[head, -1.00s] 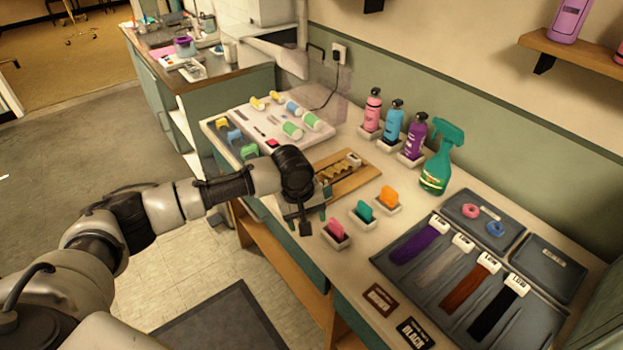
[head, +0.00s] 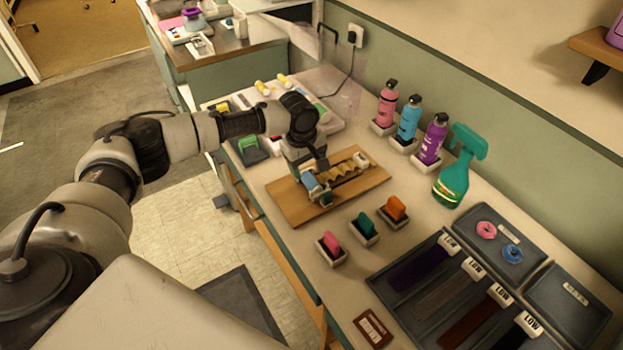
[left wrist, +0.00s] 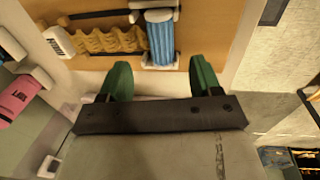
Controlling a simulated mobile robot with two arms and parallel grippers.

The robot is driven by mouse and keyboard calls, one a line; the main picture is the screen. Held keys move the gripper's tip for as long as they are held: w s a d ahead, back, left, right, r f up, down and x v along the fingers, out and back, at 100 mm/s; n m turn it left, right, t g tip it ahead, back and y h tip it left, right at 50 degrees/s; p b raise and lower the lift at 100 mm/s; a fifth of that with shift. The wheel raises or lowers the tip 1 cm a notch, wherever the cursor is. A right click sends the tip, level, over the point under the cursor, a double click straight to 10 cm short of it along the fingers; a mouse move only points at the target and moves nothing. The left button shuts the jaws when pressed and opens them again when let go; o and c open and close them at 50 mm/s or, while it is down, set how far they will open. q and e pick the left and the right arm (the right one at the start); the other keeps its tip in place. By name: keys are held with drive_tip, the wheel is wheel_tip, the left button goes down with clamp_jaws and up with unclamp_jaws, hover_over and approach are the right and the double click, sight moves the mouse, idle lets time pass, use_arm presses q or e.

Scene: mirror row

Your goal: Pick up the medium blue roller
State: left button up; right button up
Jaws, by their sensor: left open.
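A blue ribbed roller (left wrist: 160,42) lies on a wooden board (left wrist: 206,20) at the end of a wavy yellow lock of hair (left wrist: 108,40). It shows in the head view (head: 318,192), partly hidden by my left gripper (head: 308,173). In the left wrist view, my left gripper (left wrist: 160,82) is open, with its two green fingertips apart. Nothing is between the fingers. I cannot tell the roller's size class. My right gripper is not in view.
Pink (head: 331,250), teal (head: 364,227) and orange (head: 396,208) items sit in small white holders in front. Several bottles, including a green spray bottle (head: 455,180), stand along the wall. A dark tray (head: 395,285) is at right. My arm hides part of the roller tray behind.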

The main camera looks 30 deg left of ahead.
sight(309, 177)
use_arm(q)
drive_tip(key=shift+w+f+p, duration=0.2)
drive_tip(key=shift+f+p, duration=0.15)
drive_tip(key=shift+f, duration=1.25)
drive_tip(key=shift+w+f+p, duration=0.2)
drive_tip(key=shift+f+p, duration=0.1)
drive_tip(key=shift+f, duration=1.3)
drive_tip(key=c, duration=1)
drive_tip(key=shift+r, duration=0.1)
